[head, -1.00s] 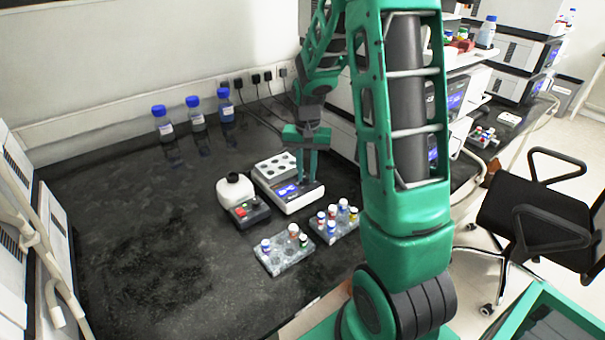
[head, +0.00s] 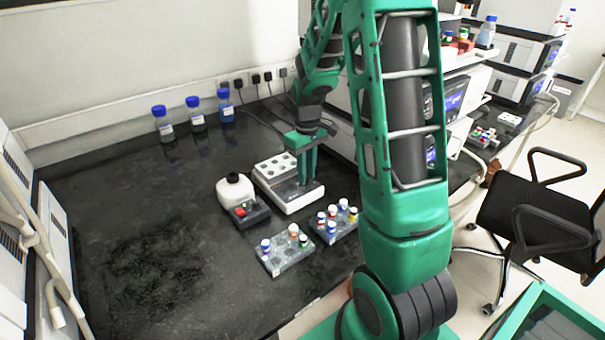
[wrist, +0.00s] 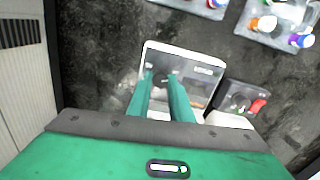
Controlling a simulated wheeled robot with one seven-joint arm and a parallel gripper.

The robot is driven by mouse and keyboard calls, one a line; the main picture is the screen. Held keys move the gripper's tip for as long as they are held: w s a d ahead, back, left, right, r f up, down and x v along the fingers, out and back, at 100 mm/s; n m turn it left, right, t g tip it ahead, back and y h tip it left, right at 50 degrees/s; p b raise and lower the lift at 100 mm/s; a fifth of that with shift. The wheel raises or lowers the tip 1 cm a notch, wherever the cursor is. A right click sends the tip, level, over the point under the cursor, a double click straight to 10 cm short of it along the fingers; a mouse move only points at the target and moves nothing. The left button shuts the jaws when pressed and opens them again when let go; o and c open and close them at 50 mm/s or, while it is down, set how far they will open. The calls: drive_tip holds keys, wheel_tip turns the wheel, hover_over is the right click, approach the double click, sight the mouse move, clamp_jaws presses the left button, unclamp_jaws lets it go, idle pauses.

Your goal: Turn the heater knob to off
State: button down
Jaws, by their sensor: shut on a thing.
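The heater (head: 264,180) is a white box with a block of round holes on top, standing on the dark bench. Its front panel also shows in the wrist view (wrist: 199,58). The dark knob (wrist: 163,79) sits on that panel between my fingertips and is partly covered by them. My gripper (head: 307,182) points down at the heater's front right and is shut on the knob. In the head view the fingers hide the knob. The heater's display strip looks grey and unlit.
A white bottle on a dark device with a red button (head: 240,212) stands close to the heater's left. Two vial racks (head: 288,258) (head: 343,234) stand in front. Blue-capped bottles (head: 197,122) stand at the back. The bench's left part is clear.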

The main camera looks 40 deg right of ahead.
drive_tip(key=shift+w+r+n, duration=0.15)
drive_tip(key=shift+w+n, duration=0.1)
drive_tip(key=shift+n, duration=0.55)
drive_tip(key=c, duration=1.6)
unclamp_jaws()
drive_tip(key=shift+s, duration=0.1)
wheel_tip(320, 180, up, 10)
drive_tip(key=shift+r, duration=0.25)
